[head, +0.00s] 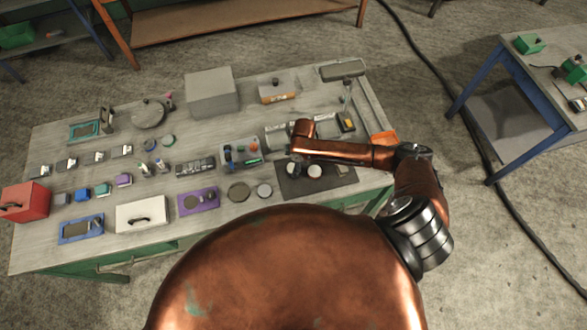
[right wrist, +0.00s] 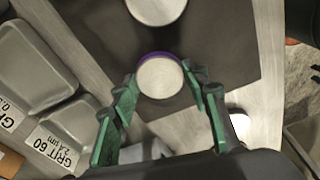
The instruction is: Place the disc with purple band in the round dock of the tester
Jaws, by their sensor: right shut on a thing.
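The disc with the purple band (right wrist: 160,78) has a pale grey face, and its purple rim shows along the far edge in the right wrist view. My right gripper (right wrist: 161,84) is shut on it, with a green finger on each side. The disc is over or on a dark mat (right wrist: 215,45); I cannot tell if they touch. In the head view my right wrist hides most of the gripper. Coloured plates with round dark parts, one purple (head: 185,207), one blue (head: 66,237), one teal (head: 75,139), lie on the table; I cannot tell which is the tester. My left gripper is out of view.
Another pale disc (right wrist: 156,8) is on the mat close ahead of the gripper. Grey trays with grit labels (right wrist: 62,130) stand at the left in the wrist view. A white box (head: 143,216), a red box (head: 24,203) and a lamp (head: 342,69) stand on the crowded table.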

